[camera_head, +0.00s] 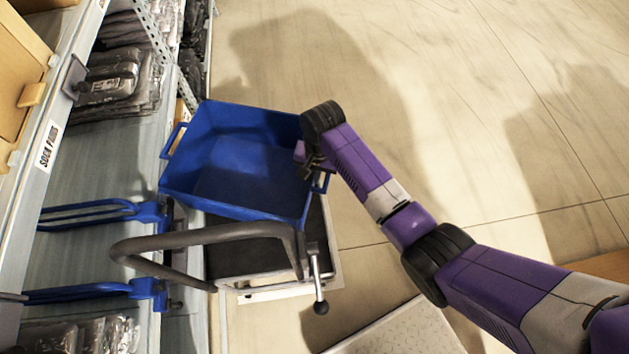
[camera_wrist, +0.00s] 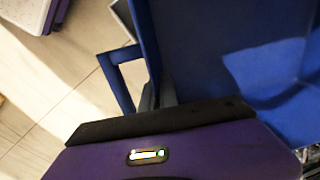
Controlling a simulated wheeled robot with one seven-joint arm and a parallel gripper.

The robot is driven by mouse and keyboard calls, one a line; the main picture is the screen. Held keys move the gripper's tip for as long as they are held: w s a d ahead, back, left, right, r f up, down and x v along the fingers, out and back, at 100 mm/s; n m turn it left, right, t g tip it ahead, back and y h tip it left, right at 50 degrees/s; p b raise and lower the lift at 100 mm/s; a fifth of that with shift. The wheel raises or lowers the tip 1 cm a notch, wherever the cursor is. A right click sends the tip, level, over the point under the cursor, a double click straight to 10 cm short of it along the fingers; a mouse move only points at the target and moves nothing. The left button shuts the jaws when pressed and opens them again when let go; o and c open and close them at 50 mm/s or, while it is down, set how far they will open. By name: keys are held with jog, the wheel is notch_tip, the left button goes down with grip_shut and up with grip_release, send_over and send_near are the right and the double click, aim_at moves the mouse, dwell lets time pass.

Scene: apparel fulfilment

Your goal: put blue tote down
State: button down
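The blue tote (camera_head: 235,190) is empty and sits at the left of centre in the head view, over the dark deck of a cart (camera_head: 235,262). It is turned at an angle to the cart, and I cannot tell whether its base touches the deck. My gripper (camera_head: 314,166) is at the tote's right rim by its side handle and appears shut on it; the fingertips are mostly hidden. In the wrist view the tote's blue wall (camera_wrist: 210,50) fills the right side, with a blue handle (camera_wrist: 112,70) at its left.
A shelf rack (camera_head: 90,190) with bagged grey clothes (camera_head: 110,85) stands close at the left. Blue prongs (camera_head: 90,212) lie along it. The cart's curved grey handle (camera_head: 190,238) rises in front of the tote. Open floor (camera_head: 450,120) lies to the right.

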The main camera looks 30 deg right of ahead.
jog(key=shift+f+b, duration=0.3)
jog(key=shift+f, duration=1.55)
jog(key=c, duration=1.6)
grip_release()
jog(key=shift+f, duration=0.1)
jog(key=shift+c, duration=0.2)
notch_tip(320, 180, up, 12)
jog(key=p, duration=0.2)
jog(key=shift+s+d, duration=0.3)
jog(key=shift+d, duration=0.05)
